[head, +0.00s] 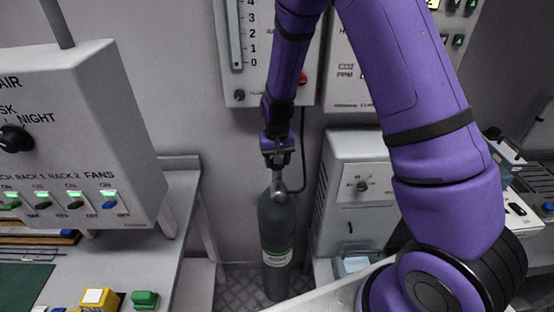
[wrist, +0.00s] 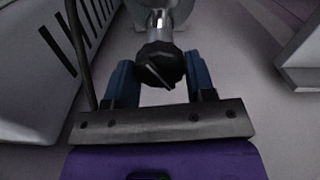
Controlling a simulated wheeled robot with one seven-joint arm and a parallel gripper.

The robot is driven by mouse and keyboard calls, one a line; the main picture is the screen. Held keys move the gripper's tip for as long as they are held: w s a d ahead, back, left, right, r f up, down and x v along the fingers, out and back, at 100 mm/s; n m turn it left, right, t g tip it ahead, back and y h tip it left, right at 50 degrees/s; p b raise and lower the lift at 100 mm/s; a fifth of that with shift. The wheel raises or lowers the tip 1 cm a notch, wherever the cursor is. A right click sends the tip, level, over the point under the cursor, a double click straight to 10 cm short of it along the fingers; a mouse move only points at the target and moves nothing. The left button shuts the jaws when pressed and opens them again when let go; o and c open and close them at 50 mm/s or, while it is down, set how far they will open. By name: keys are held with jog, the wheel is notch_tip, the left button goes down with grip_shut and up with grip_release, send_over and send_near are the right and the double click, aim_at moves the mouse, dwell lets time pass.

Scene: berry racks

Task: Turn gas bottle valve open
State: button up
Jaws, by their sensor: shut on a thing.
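The gas bottle (head: 276,225) is a dark grey cylinder with a green and white label. It stands upright on the floor, low in the middle of the head view. Its silver valve fitting (head: 279,190) is at the top. In the wrist view, the black round valve knob (wrist: 158,62) sits on a silver stem (wrist: 160,20), with a thin pale mark on its face. My gripper (head: 278,162) comes down from above onto the valve. In the wrist view its two blue fingers (wrist: 159,74) are on either side of the knob, shut on it. The bottle is mostly hidden in the wrist view.
A grey cabinet (head: 352,185) is close to the bottle's right. A dark hose (head: 303,160) runs beside my gripper. A gauge panel (head: 263,85) hangs on the wall behind.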

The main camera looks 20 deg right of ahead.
jog(key=m, duration=1.4)
jog(key=shift+m, duration=0.3)
jog(key=m, duration=0.9)
jog(key=shift+m, duration=0.3)
jog(key=o, duration=0.9)
